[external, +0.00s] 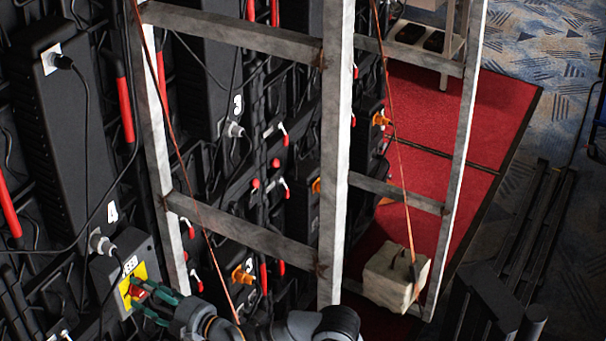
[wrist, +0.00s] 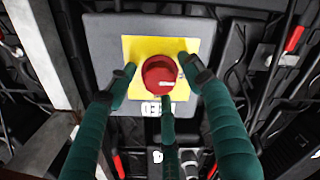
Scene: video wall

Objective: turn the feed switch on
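The feed switch is a red rotary knob (wrist: 162,76) on a yellow plate (wrist: 133,48), set on a grey box (wrist: 100,30). A small label with dark letters, upside down in the wrist view, sits beside the plate. In the external view the grey box (external: 106,272) is at the lower left, its knob (external: 138,293) partly hidden by my fingers. My gripper (external: 143,297) has three green fingers. In the wrist view two fingertips lie left and right of the knob, with small gaps, and the third is below it. Contact of the third finger is unclear.
A grey metal frame (external: 334,150) stands right of the box, close to my arm. Black panels with cables and red handles (external: 124,108) surround it. A plug (external: 102,244) sits just above the box.

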